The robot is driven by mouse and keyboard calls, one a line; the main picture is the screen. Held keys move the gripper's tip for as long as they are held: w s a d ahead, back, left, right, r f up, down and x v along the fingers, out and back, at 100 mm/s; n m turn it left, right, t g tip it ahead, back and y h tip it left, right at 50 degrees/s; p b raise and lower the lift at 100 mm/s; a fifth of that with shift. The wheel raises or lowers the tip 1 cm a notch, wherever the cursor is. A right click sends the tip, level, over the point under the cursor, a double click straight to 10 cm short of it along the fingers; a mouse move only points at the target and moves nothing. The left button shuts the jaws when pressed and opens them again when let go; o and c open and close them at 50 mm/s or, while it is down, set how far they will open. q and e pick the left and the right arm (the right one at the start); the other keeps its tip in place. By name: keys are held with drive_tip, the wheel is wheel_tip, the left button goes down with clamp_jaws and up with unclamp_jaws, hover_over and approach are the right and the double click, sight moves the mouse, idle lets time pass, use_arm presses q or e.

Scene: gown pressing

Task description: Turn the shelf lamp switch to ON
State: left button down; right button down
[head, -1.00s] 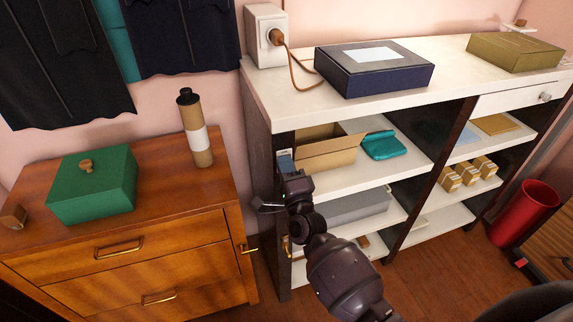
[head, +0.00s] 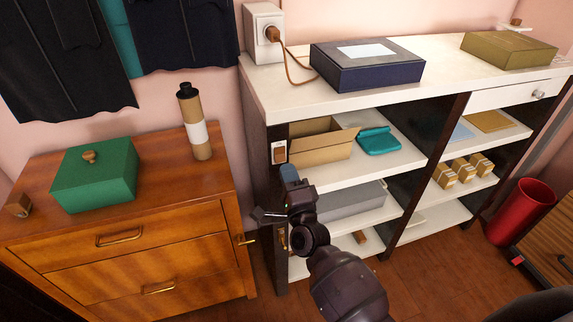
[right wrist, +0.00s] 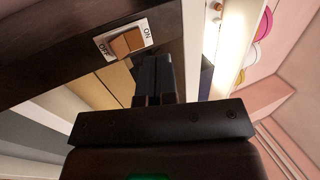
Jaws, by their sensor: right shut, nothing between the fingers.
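The shelf lamp switch (head: 279,152) is a white plate with a brown rocker on the dark front edge of the shelf unit's left upright. In the right wrist view the switch (right wrist: 121,43) shows its OFF and ON labels, with ON at the right end. I cannot tell for sure which way the rocker is tipped. My right gripper (head: 289,174) is shut and empty, just below the switch and apart from it. In the right wrist view its closed fingers (right wrist: 153,75) point past the switch's ON side. My left gripper is not in view.
The white shelf unit (head: 395,172) holds an open cardboard box (head: 322,146), a teal item (head: 379,141) and a grey box (head: 352,203). A wooden dresser (head: 130,255) stands close on the left. A dark blue box (head: 367,72) sits on top. A red bin (head: 520,212) stands at right.

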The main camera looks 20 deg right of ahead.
drive_tip(key=s, duration=0.7)
drive_tip(key=shift+s+f, duration=0.2)
drive_tip(key=shift+f, duration=0.05)
idle(0.5)
drive_tip(key=s+d+f+n+g, duration=0.5)
drive_tip(key=s+d+f+n, duration=0.1)
drive_tip(key=s+f+n, duration=0.2)
drive_tip(key=s+d+f+n+g+h, duration=0.1)
drive_tip(key=s+d+f+n+g, duration=0.4)
drive_tip(key=s+f+n, duration=0.4)
drive_tip(key=shift+s+d+f+n, duration=0.25)
drive_tip(key=shift+d+f+n, duration=0.15)
drive_tip(key=shift+d+n, duration=0.3)
drive_tip(key=shift+a, duration=0.1)
